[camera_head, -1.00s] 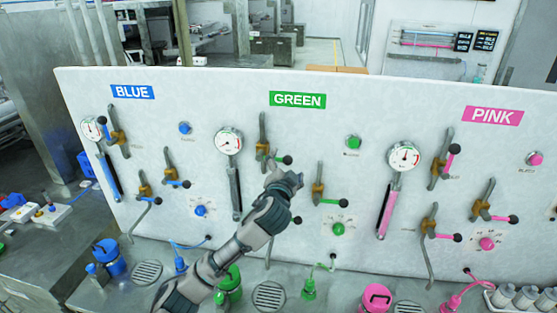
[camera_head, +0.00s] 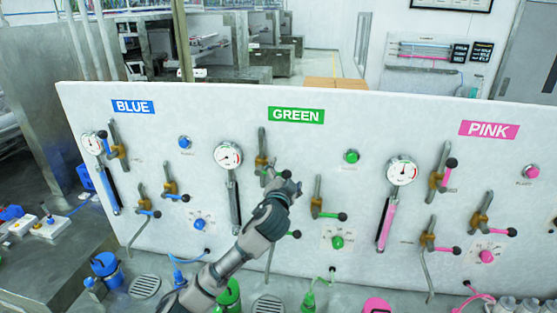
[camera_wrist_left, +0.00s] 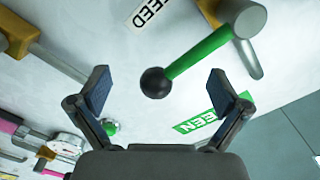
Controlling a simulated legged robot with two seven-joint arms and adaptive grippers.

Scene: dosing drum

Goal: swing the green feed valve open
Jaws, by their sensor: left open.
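The green feed valve has a green lever (camera_wrist_left: 200,52) with a black ball knob (camera_wrist_left: 156,83) at its end, seen in the left wrist view. In the head view its pipe and brass body (camera_head: 262,160) stand below the GREEN sign, and the lever is mostly hidden behind my gripper. My left gripper (camera_head: 285,183) is in front of this valve. In the left wrist view my left gripper (camera_wrist_left: 158,88) is open, with the black knob showing between its two fingers, apart from both. Whether the knob lies at fingertip depth is hard to tell. My right gripper is not in view.
Another green-handled valve (camera_head: 318,205) is to the right, and a lower green one is partly behind my arm. A gauge (camera_head: 228,157) is to the left. Blue valves (camera_head: 168,185) and pink valves (camera_head: 438,175) flank the green section on the white panel (camera_head: 380,115).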

